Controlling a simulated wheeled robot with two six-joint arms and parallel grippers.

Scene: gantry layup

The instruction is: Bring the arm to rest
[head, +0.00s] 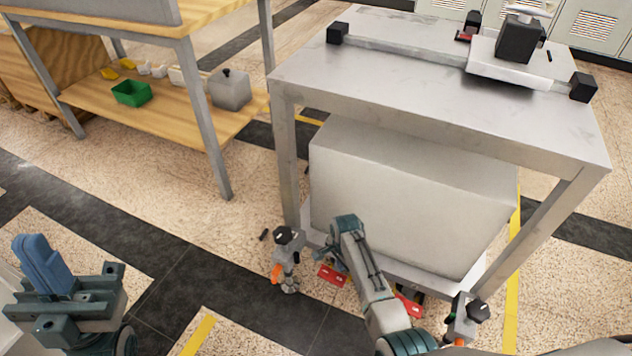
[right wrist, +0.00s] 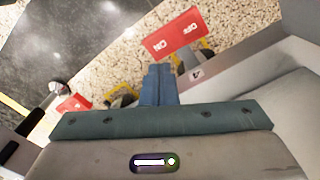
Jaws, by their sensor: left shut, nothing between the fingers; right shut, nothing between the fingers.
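My left gripper (head: 36,245) is at the lower left of the head view, its blue fingers together and pointing up, with nothing between them. My right arm reaches in from the bottom of the head view to the front of the metal table (head: 420,80); its fingers are hard to make out there. In the right wrist view my right gripper (right wrist: 158,72) shows blue fingers shut and empty. Another red pedal (right wrist: 72,103) is at the left.
A large grey box (head: 410,190) fills the space under the table, close to my right arm. A wooden-shelved bench (head: 165,100) with a green bin (head: 131,93) is at the upper left. Floor between is open.

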